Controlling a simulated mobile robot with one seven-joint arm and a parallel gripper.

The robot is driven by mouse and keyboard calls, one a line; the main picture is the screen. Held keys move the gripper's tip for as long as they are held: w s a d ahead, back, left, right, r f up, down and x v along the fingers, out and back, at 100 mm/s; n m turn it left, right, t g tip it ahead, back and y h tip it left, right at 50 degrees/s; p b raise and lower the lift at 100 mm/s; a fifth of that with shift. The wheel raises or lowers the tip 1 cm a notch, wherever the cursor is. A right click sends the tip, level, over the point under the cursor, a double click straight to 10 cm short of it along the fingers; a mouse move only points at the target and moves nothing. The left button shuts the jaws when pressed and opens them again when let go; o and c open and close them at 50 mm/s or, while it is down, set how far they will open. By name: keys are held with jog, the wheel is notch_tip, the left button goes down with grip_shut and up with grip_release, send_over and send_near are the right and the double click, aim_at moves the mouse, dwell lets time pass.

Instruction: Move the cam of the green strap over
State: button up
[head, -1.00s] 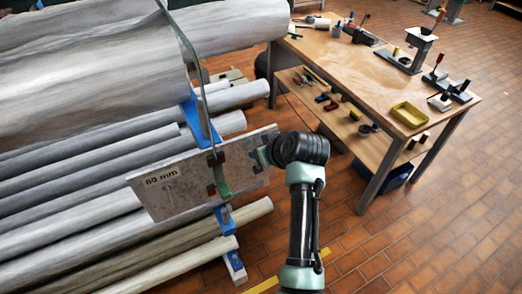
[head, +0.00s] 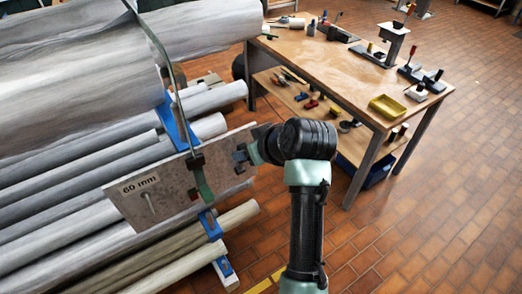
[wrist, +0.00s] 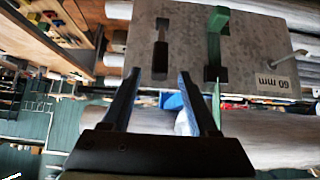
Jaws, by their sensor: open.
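The grey plate marked 60 mm (head: 130,205) stands in front of the pipe stack in the head view, and fills the top of the wrist view (wrist: 255,45). The green strap (head: 176,85) comes down over the plate's top edge.
Large grey pipes (head: 80,75) fill the left, with thinner pipes below held by blue supports (head: 178,125). The brick-tiled floor at the right is clear.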

jog(key=b+v, duration=0.1)
jog(key=v, duration=0.5)
jog(key=shift+s+d+r, duration=0.15)
jog(key=shift+s+r, duration=0.05)
jog(key=shift+c, duration=0.3)
